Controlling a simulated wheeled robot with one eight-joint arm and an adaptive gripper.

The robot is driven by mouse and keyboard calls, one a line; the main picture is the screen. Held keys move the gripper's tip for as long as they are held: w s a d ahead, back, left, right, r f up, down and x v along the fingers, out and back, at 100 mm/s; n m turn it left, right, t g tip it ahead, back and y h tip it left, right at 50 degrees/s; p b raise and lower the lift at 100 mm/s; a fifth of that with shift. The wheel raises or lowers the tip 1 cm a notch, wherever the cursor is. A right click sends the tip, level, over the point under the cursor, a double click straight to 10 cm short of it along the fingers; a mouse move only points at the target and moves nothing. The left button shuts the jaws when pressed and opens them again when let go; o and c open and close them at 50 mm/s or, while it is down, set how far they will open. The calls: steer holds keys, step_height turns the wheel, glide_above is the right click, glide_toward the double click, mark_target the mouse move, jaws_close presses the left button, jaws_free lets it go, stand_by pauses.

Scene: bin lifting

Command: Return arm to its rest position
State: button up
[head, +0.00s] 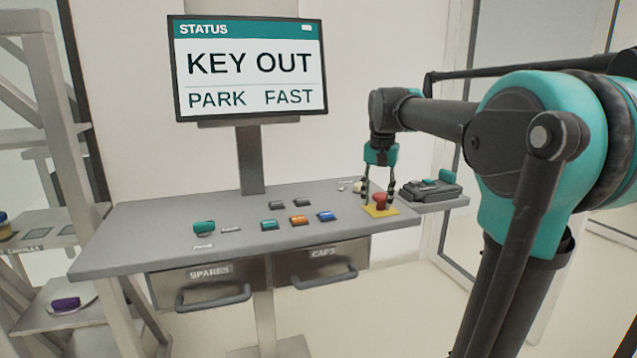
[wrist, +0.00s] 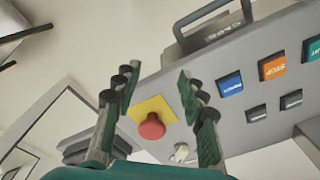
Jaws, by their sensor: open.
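My gripper (head: 378,190) hangs from my arm over the right part of the grey console, its fingers pointing down and spread. In the head view its fingertips show at either side of a red mushroom button (head: 380,201) on a yellow plate (head: 381,211). In the wrist view my gripper (wrist: 155,92) is open with nothing held, and the red button (wrist: 152,126) shows between the two fingers. I cannot tell whether a finger touches the button. The status screen (head: 250,68) reads "KEY OUT", "PARK" and "FAST".
The console (head: 140,240) carries several coloured buttons, a teal knob (head: 204,228) and a key switch (head: 358,187). A dark device (head: 430,190) sits on a side shelf right of my gripper. Drawers "SPARES" and "CAPS" (head: 318,265) hang below. A shelf rack (head: 50,110) stands left.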

steer(key=s+d+f+n+t, duration=0.1)
steer(key=s+f+n, duration=0.1)
steer(key=s+f, duration=0.8)
steer(key=s+d+f+n+t, duration=0.2)
steer(key=s+f, duration=0.8)
steer(key=f, duration=0.9)
steer(key=shift+s+n+t, duration=0.3)
steer(key=shift+n, duration=0.1)
steer(key=shift+d, duration=0.1)
steer(key=shift+c, duration=0.3)
steer(key=shift+c, duration=0.6)
